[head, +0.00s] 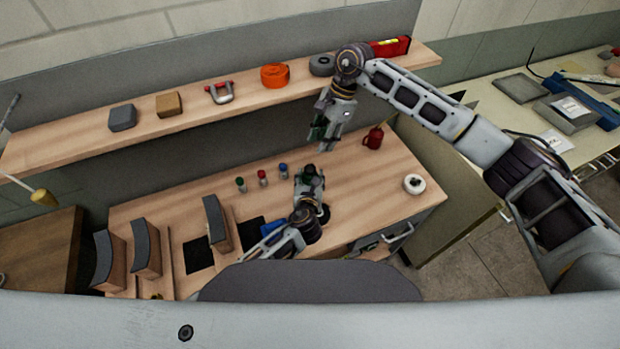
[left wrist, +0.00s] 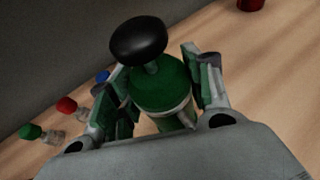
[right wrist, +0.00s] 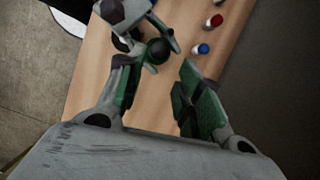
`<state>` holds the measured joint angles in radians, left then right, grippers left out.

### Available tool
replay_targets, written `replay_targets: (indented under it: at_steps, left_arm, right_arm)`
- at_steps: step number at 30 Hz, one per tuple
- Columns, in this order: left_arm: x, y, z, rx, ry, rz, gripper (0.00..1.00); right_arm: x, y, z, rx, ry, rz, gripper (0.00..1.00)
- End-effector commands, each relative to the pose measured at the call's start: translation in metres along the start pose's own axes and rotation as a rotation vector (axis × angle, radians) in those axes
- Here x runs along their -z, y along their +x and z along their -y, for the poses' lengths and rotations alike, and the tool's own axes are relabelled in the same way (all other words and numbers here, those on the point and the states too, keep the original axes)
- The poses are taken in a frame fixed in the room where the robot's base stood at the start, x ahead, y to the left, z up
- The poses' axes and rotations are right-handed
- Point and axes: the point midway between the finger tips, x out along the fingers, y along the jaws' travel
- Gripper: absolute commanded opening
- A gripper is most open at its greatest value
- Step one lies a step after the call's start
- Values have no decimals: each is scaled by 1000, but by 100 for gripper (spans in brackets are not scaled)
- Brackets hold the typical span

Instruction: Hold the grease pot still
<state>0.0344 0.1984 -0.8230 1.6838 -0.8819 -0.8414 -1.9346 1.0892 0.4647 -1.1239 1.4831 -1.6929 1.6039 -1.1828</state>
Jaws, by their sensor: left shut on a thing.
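The grease pot is a green pot (left wrist: 160,92) with a round black knob (left wrist: 141,40) on top, upright at the bench. My left gripper (left wrist: 160,88) has its fingers on both sides of the pot, shut on it. In the head view my left gripper (head: 309,178) is low over the bench, and the pot is hard to tell from it. In the right wrist view the black knob (right wrist: 158,51) shows beside the left gripper's fingers. My right gripper (right wrist: 156,82) is open and empty above the pot; in the head view it (head: 324,140) hangs over the bench's back part.
Small bottles with green (head: 240,184), red (head: 262,177) and blue (head: 283,170) caps stand left of the pot. A red can (head: 374,138) and a white roll (head: 414,184) are to the right. A wooden shelf (head: 190,120) with several items runs behind. Curved blocks (head: 146,250) stand at left.

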Motion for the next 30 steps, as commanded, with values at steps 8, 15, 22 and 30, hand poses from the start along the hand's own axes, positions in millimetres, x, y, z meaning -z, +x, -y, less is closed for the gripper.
replay_targets:
  at_steps: [8, 15, 22, 30]
  left_arm:
    - [0, 0, 0, 0, 1, 0, 8]
    - [0, 0, 0, 0, 1, -1, 8]
    - [0, 0, 0, 0, 1, -1, 8]
    - [1, 0, 0, 0, 1, -1, 8]
  right_arm:
    - [0, 0, 0, 0, 0, 0, 36]
    - [-4, 0, 0, -3, -25, -20, 7]
    - [-18, 5, 1, -20, -143, -122, 0]
    - [-35, 10, 0, -53, -322, -286, 0]
